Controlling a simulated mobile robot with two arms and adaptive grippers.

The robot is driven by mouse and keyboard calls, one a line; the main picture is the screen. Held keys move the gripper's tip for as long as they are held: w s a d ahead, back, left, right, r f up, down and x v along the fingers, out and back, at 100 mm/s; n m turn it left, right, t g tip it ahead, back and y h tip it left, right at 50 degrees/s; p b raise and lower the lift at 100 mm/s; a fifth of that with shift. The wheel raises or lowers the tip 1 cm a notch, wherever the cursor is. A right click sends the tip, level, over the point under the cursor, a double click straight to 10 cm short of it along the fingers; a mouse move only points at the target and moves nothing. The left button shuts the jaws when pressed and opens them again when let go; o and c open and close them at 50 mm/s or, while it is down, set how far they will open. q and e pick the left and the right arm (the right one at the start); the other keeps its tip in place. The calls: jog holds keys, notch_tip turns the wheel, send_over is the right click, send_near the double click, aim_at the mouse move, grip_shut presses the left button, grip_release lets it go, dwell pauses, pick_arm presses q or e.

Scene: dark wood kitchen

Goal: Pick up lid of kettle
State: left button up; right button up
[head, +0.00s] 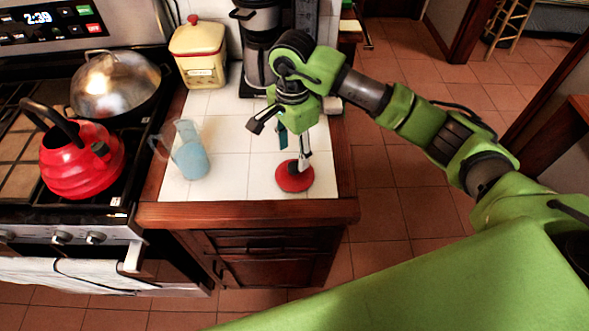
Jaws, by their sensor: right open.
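The red kettle (75,163) with a dark handle stands on the stove at the left. A round red lid (294,181) lies on the white tiled counter near its front right edge. My right gripper (281,142) is over the counter, pointing down, with its fingers spread apart. I cannot tell whether the lower finger touches the lid. That finger partly hides the lid's top. My left gripper is not in view.
A clear pitcher with bluish contents (189,158) stands left of the lid. A yellow canister with a red lid (199,56) and a dark coffee maker (259,45) stand behind. A domed pan (115,82) is on the stove. Tiles between pitcher and lid are clear.

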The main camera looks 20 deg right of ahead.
aim_at(294, 167)
jog(key=shift+s+f+p, duration=0.2)
jog(key=shift+f+p, duration=0.3)
jog(key=shift+s+f+p, duration=0.2)
jog(key=shift+f+p, duration=0.25)
jog(key=shift+f, duration=0.05)
notch_tip(294, 167, down, 3)
jog(key=shift+f+p, duration=0.1)
jog(key=shift+p, duration=0.4)
jog(key=shift+f, duration=0.1)
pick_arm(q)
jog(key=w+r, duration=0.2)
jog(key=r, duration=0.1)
pick_arm(e)
jog(key=c, duration=1.3)
